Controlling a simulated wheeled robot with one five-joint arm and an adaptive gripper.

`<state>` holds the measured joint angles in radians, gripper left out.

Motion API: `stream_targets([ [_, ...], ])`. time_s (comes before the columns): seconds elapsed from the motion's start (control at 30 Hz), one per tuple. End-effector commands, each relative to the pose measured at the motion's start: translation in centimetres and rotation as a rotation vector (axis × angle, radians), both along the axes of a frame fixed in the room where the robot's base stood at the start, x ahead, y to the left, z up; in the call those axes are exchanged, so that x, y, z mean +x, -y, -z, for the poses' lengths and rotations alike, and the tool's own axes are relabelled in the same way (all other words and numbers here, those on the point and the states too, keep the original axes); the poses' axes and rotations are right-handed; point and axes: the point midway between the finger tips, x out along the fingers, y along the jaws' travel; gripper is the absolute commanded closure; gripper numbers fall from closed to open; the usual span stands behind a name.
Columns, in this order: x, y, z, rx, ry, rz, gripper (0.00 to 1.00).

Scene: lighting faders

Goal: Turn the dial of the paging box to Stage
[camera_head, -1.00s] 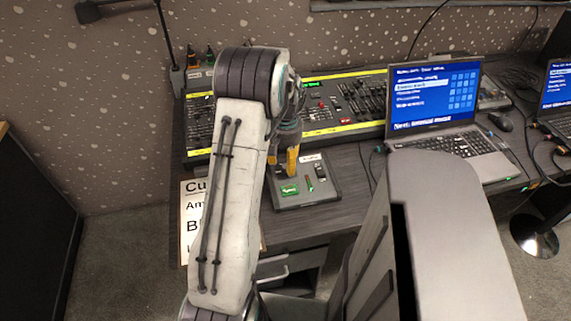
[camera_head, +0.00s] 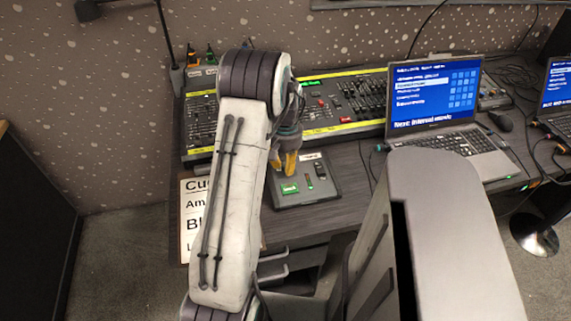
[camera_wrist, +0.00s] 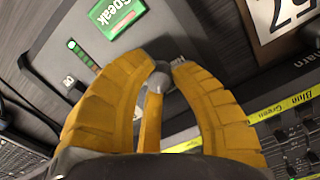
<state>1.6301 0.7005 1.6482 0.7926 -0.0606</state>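The paging box (camera_head: 322,191) is a dark, low box on the desk in front of the mixing desk. It carries a green Speak button (camera_wrist: 122,14) and a row of green lamps (camera_wrist: 83,54). My gripper (camera_wrist: 165,66) has yellow fingers and is down over the box beside the Speak button. A rounded grey part (camera_wrist: 160,79), which looks like the dial, shows between the fingertips. The fingers are close around it, but I cannot tell whether they press on it. The dial's pointer and its position labels are mostly hidden by the fingers.
The mixing desk (camera_head: 345,108) with yellow strips stands right behind the box. A laptop (camera_head: 437,97) is to the right. A printed cue sheet (camera_head: 190,222) is at the desk's left front, partly behind my arm. Bare desk (camera_head: 352,170) lies right of the box.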

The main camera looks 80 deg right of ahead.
Motion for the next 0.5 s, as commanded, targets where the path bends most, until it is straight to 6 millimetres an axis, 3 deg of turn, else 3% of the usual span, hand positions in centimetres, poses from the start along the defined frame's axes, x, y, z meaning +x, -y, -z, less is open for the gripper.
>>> stream_targets([
  [0.2, 0.00, 0.00, -0.01, 0.000, 0.000, 0.000, 1.00],
  [0.5, 0.00, 0.03, 0.17, 0.003, 0.000, 0.054, 1.00],
])
